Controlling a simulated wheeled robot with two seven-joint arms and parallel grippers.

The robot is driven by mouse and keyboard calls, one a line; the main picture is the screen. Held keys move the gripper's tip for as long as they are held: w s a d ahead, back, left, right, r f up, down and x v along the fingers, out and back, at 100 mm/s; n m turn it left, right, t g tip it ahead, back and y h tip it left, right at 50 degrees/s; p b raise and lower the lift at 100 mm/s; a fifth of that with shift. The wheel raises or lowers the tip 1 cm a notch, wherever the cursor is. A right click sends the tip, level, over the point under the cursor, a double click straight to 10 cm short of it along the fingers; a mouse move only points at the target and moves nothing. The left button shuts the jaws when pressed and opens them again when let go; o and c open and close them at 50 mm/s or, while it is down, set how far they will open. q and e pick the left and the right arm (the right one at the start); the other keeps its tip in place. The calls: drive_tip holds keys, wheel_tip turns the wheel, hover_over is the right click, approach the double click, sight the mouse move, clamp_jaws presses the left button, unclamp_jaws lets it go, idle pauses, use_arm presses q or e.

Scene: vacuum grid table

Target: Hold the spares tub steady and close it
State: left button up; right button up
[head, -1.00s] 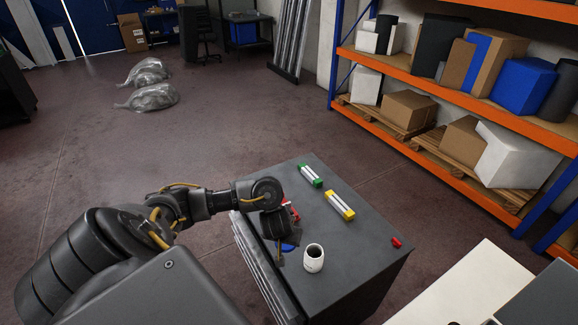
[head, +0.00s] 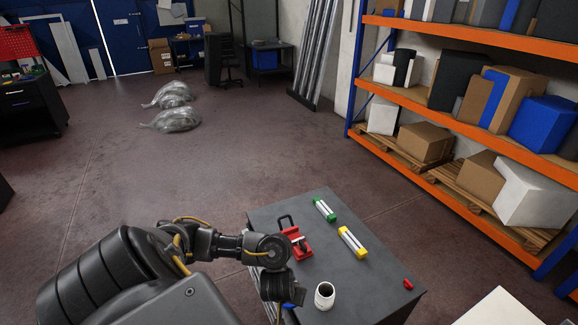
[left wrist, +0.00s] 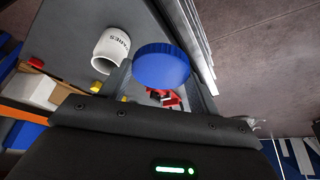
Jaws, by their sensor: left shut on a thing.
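The spares tub (head: 324,297) is a small white round pot, upright and open at the top, on the dark grey table. In the left wrist view the tub (left wrist: 110,50) shows part of its dark lettering. My left gripper (head: 278,306) is left of the tub in the head view, pointing down. It is shut on a round blue lid (left wrist: 161,65), which shows between its fingers in the left wrist view. The lid is beside the tub, apart from it. In the head view only a bit of the lid (head: 291,305) shows. My right gripper is not in view.
A red clamp-like tool (head: 298,244) with a black handle lies behind my left gripper. A green-ended block (head: 325,210) and a yellow-ended block (head: 352,242) lie farther back on the table (head: 375,285). A small red piece (head: 408,284) sits near the right edge.

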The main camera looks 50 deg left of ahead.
use_arm(q)
drive_tip(key=shift+w, duration=0.1)
drive_tip(key=w+d+r+m+h+b, duration=0.1)
drive_tip(key=w+d+r+m+b, duration=0.2)
drive_tip(key=w+d, duration=0.4)
drive_tip(key=w+d+r+m+h+b, duration=0.1)
drive_tip(key=d+r+m+h+b, duration=0.2)
drive_tip(key=d+r+m+b, duration=0.3)
drive_tip(key=shift+r+m+b, duration=1.3)
drive_tip(key=shift+r+b, duration=0.5)
drive_tip(key=shift+b, duration=0.45)
drive_tip(key=shift+w+d, duration=0.2)
drive_tip(key=shift+d, duration=0.05)
